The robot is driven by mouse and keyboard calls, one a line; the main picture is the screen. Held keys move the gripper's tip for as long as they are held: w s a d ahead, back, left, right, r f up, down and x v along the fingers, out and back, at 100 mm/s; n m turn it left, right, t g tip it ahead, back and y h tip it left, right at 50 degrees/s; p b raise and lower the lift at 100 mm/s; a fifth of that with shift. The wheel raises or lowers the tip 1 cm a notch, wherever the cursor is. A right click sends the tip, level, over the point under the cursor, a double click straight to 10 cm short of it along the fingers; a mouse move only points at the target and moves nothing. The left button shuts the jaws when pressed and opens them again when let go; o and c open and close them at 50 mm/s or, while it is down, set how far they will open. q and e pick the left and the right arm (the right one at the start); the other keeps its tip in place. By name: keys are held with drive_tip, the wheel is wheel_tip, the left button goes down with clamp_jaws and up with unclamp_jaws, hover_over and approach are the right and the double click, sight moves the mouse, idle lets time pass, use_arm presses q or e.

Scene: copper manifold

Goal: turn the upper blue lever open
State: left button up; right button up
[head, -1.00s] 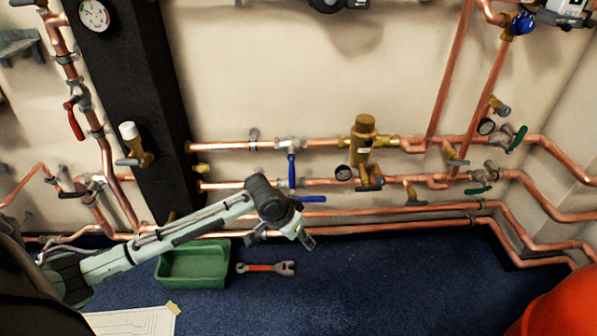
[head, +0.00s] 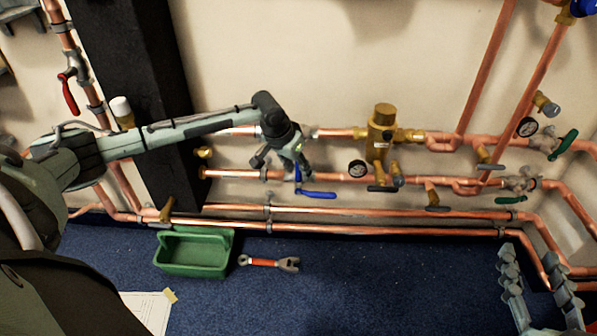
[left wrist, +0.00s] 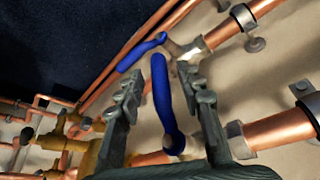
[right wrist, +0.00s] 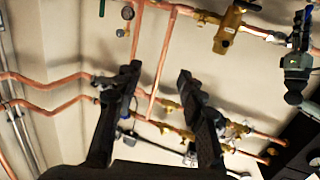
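The upper blue lever (head: 298,173) hangs down from its valve on the upper copper pipe, mostly hidden by my left gripper in the head view. My left gripper (head: 282,163) is at this valve. In the left wrist view the upper lever (left wrist: 163,100) lies between the two spread fingers of the left gripper (left wrist: 171,68), with no clear contact seen. The lower blue lever (head: 318,195) lies along the lower pipe, and also shows beyond the fingers in the left wrist view (left wrist: 140,50). My right gripper (head: 540,285) is open and empty at the lower right.
A black column (head: 135,75) stands to the left. A green tray (head: 190,270) and a red-handled wrench (head: 268,262) lie on the blue floor. Copper pipes run along the wall.

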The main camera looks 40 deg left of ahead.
use_arm(q)
drive_tip(key=shift+w+f, duration=0.25)
drive_tip(key=shift+f, duration=0.2)
clamp_jaws()
